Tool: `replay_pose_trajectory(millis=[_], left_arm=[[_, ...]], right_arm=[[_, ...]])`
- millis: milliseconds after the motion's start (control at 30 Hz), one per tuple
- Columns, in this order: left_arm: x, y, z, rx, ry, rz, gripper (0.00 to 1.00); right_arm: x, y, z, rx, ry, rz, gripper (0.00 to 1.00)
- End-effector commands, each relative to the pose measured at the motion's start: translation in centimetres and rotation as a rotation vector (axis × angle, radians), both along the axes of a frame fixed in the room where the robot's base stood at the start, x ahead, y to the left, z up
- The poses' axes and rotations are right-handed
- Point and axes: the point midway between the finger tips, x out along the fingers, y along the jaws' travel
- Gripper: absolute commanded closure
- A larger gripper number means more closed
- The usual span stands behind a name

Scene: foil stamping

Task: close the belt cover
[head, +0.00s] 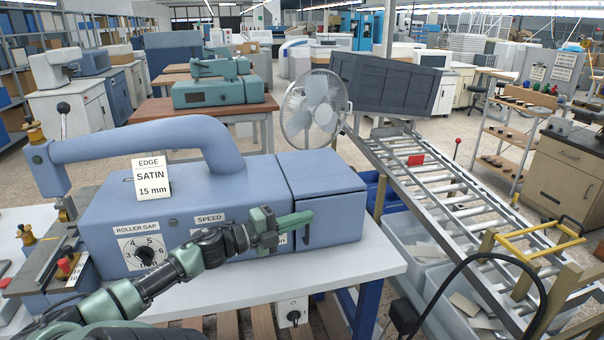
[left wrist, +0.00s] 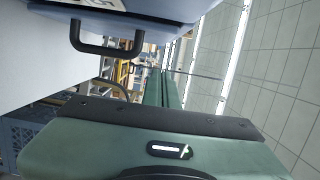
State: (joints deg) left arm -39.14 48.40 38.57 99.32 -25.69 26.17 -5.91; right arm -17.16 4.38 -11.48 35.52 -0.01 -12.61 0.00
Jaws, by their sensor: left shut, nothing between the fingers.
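The belt cover (head: 336,218) looks like the blue box-shaped end of the blue machine (head: 185,215), with a black bar handle (head: 306,226) on its front. A dark seam runs between it and the machine body; I cannot tell whether it is fully flush. My left gripper (head: 303,218) is shut and empty. Its fingertips overlap the cover's front near the handle in the head view; contact cannot be made out. In the left wrist view the shut fingers (left wrist: 166,90) point away, with the handle (left wrist: 105,48) up and left, apart from them. My right gripper is not in view.
The machine stands on a white table (head: 345,265). A roller conveyor (head: 450,200) and grey bins (head: 420,250) are to the right. A fan (head: 315,105) stands behind. A black cable (head: 480,258) arches at the front right. The table front right of the cover is clear.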

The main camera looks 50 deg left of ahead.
Motion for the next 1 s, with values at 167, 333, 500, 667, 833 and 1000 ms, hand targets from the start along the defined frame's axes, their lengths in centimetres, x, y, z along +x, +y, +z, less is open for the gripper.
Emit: replay_pose_trajectory(millis=[167, 333, 500, 667, 833, 1000], left_arm=[[0.0, -0.2, 4.6, 0.005, 0.003, -0.004, 1.00], [0.0, -0.1, 8.7, 0.003, 0.002, -0.002, 1.00], [0.0, -0.1, 11.4, 0.001, 0.002, -0.001, 1.00], [0.0, 0.0, 12.6, 0.000, 0.001, 0.000, 1.00], [0.0, 0.0, 12.8, 0.000, 0.001, 0.000, 1.00], [-0.2, 0.2, 12.2, -0.019, 0.001, 0.023, 1.00]], right_arm=[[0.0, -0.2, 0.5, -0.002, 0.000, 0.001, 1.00], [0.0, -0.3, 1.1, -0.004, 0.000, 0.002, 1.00], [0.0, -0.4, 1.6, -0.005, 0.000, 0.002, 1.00], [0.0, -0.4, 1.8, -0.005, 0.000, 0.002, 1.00], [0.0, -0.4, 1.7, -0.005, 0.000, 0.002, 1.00], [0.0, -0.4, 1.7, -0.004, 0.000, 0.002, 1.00]])
